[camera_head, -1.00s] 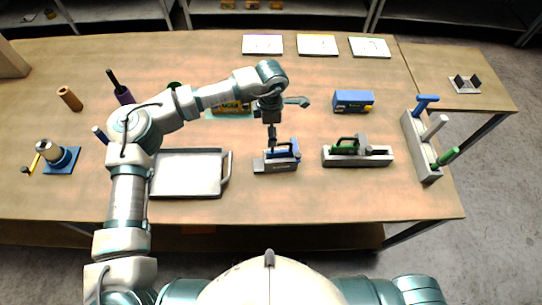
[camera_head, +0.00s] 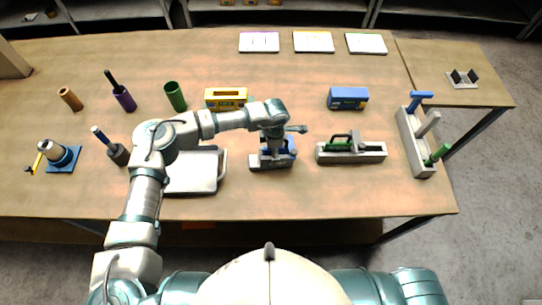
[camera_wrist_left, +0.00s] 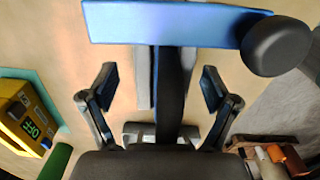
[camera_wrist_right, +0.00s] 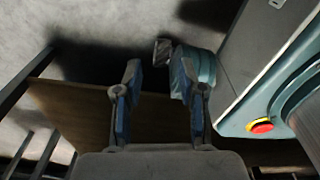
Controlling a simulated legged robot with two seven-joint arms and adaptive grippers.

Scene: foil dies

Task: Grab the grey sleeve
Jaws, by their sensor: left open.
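A dark grey sleeve (camera_head: 119,155) with a blue rod (camera_head: 100,134) in it stands tilted in the picture at the left of the table, near my left forearm. My left gripper (camera_head: 276,150) is over a grey and blue press-like device (camera_head: 258,162). In the left wrist view its fingers (camera_wrist_left: 157,85) are apart either side of a dark upright bar, below a blue block (camera_wrist_left: 175,22). My right gripper (camera_wrist_right: 160,85) is open and empty, off the table.
A metal tray (camera_head: 192,184) lies under my left arm. Green (camera_head: 175,97), purple (camera_head: 124,99) and brown (camera_head: 70,98) cylinders, a yellow box (camera_head: 226,97), a blue box (camera_head: 348,98), a grey fixture (camera_head: 352,152) and a rack (camera_head: 411,140) stand around. The front right is clear.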

